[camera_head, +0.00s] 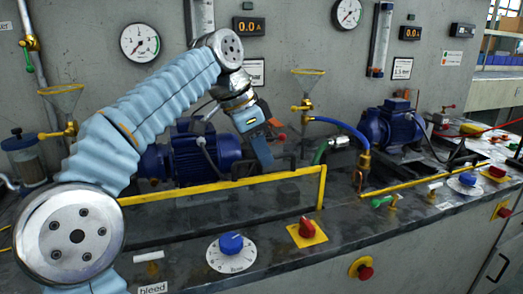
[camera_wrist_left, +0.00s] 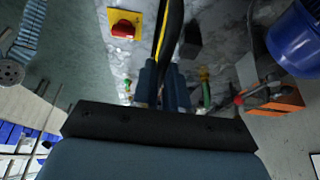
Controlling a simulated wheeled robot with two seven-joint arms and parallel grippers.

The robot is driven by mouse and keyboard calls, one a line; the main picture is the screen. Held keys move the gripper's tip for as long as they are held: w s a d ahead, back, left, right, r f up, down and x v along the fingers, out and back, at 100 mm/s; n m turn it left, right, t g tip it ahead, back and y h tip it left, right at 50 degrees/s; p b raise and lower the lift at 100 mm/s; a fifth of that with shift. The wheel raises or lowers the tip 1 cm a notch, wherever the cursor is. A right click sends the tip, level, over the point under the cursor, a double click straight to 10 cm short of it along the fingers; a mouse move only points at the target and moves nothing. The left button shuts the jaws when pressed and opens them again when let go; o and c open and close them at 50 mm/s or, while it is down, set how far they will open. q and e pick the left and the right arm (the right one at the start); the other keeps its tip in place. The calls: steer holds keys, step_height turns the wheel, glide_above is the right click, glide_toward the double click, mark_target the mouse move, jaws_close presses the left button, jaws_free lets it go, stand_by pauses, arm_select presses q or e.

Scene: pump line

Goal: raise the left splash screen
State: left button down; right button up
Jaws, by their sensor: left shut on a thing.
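The left splash screen (camera_head: 230,183) shows in the head view as a yellow-edged frame. Its top bar stands above the bench and its right post comes down to the bench top. The panel inside the frame looks see-through. My left gripper (camera_head: 279,166) reaches down from behind to the top bar, right of its middle. In the left wrist view the gripper (camera_wrist_left: 163,78) is shut on the screen's yellow and dark edge (camera_wrist_left: 161,38), which runs away from between its fingers. The contact itself is partly hidden in the head view. My right gripper is not in view.
A blue pump motor (camera_head: 205,157) stands behind the screen. In front are a blue dial (camera_head: 231,245) and a red switch on a yellow plate (camera_head: 307,231). A second yellow bar (camera_head: 420,181) lies low at right, near another blue motor (camera_head: 390,125).

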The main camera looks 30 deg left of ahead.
arm_select(q)
steer(key=shift+r, duration=3.5)
steer(key=c, duration=1)
jaws_free()
